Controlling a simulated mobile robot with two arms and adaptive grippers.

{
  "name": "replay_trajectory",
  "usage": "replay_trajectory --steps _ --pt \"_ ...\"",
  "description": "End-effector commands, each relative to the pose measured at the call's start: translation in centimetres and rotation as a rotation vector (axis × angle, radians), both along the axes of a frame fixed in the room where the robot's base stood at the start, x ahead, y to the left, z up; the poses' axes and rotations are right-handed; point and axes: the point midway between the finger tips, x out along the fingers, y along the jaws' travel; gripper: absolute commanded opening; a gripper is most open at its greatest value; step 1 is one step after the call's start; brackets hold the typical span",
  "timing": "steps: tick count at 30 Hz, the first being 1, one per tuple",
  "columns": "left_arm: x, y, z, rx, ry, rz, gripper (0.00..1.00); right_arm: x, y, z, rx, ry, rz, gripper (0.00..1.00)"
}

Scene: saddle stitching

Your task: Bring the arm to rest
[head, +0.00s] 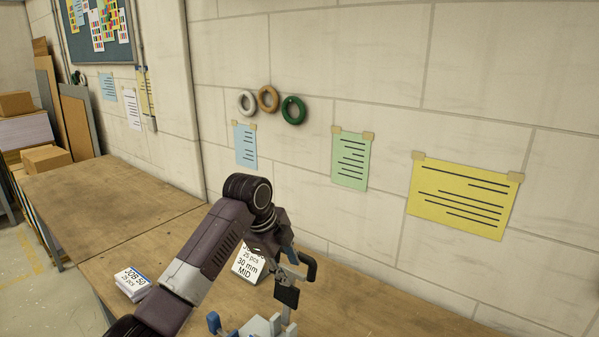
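My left arm (222,237) reaches in from the bottom left over the wooden table. My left gripper (298,281) is at its end, low in the middle of the view. Its dark fingers look spread apart, with nothing seen between them. It hangs in front of a white card (246,266) reading "25 pcs 30 mm MID", which the arm partly hides. A pale blue-grey device (255,327) with blue parts stands below the gripper, cut by the bottom edge. My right gripper is not in view.
A small paper stack (133,283) marked "JOB 50" lies on the table left of the arm. The table (375,310) looks bare to the right. Another wooden table (100,203) is at the left. The wall behind carries paper sheets and three rings (268,98).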

Motion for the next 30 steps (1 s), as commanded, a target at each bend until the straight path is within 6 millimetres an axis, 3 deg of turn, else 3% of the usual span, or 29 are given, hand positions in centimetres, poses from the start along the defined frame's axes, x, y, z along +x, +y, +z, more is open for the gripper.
replay_trajectory --steps 1,6,15,24,30 --pt "-1.3 -0.2 -2.6 -0.023 0.025 0.043 0.34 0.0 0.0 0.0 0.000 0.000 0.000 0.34" --pt "-5.4 -0.1 -9.1 -0.099 0.089 0.233 0.34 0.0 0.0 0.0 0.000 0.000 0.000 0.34" --pt "-15.0 2.1 -18.1 -0.224 0.198 0.634 0.34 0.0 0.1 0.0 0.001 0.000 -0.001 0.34" --pt "-26.2 7.1 -22.8 -0.310 0.271 1.095 0.34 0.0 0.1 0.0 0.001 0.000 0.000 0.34" --pt "-33.0 11.0 -23.2 -0.344 0.279 1.380 0.34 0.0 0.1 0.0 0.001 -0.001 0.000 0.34"
